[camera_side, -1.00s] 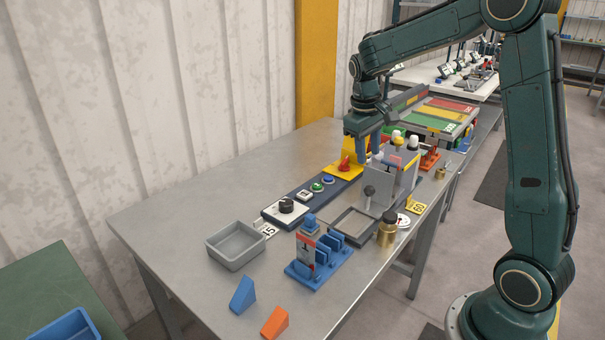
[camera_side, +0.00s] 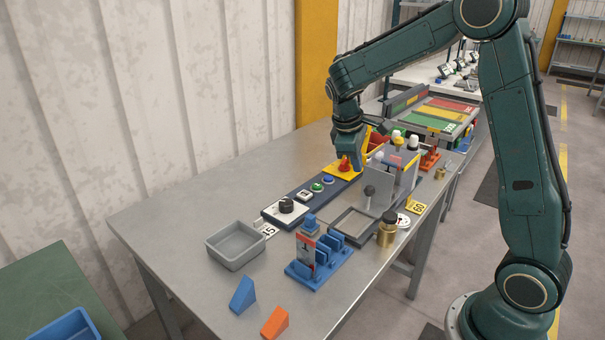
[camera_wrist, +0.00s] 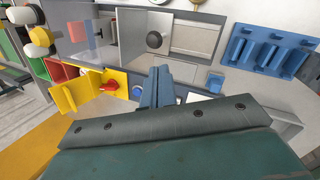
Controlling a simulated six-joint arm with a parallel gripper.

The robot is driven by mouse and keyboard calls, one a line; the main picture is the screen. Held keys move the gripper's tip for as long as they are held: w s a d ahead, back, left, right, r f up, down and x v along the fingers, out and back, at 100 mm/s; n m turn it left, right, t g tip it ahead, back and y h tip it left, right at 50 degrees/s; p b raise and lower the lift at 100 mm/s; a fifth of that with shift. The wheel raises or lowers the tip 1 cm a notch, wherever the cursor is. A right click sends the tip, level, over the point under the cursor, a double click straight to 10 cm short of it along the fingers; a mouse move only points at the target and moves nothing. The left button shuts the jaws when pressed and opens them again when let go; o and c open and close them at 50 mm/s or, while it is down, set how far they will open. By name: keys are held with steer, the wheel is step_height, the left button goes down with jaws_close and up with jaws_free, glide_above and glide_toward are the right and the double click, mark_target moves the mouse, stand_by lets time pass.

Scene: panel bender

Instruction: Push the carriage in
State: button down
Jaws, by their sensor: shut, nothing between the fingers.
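The bender (camera_side: 378,185) is a grey upright housing with a dark round knob (camera_side: 370,190) on its near face. A low dark-rimmed frame (camera_side: 354,226) with a pale plate in it reaches out in front; I take this to be the carriage. In the wrist view the knob (camera_wrist: 154,40) and pale plate (camera_wrist: 194,38) lie beyond my fingers. My gripper (camera_wrist: 157,84) is shut and empty, over the control strip beside the bender, apart from knob and frame. In the side view my gripper (camera_side: 350,161) is by the red switch (camera_side: 345,165), its fingertips hard to make out.
A button strip (camera_side: 312,190) runs alongside the bender. A blue slotted rack (camera_side: 319,262), grey bin (camera_side: 235,245), brass cylinder (camera_side: 386,235), blue wedge (camera_side: 243,294) and orange wedge (camera_side: 275,323) stand nearer. The table's left part is clear.

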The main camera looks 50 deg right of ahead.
mark_target(366, 175)
steer(key=w+a+f+n+h, duration=0.1)
steer(key=a+f+n+h, duration=0.2)
steer(key=n, duration=1.1)
steer(key=shift+w+a+t+h, duration=0.3)
steer(key=shift+a+t+h, duration=0.1)
steer(key=shift+a+h, duration=0.65)
steer(key=shift+d+f, duration=0.1)
steer(key=shift+f, duration=0.1)
steer(key=x, duration=0.9)
steer(key=shift+d+f, duration=0.15)
steer(key=d, duration=0.2)
steer(key=shift+d+f, duration=0.15)
steer(key=shift+d, duration=0.95)
steer(key=shift+d, duration=2.35)
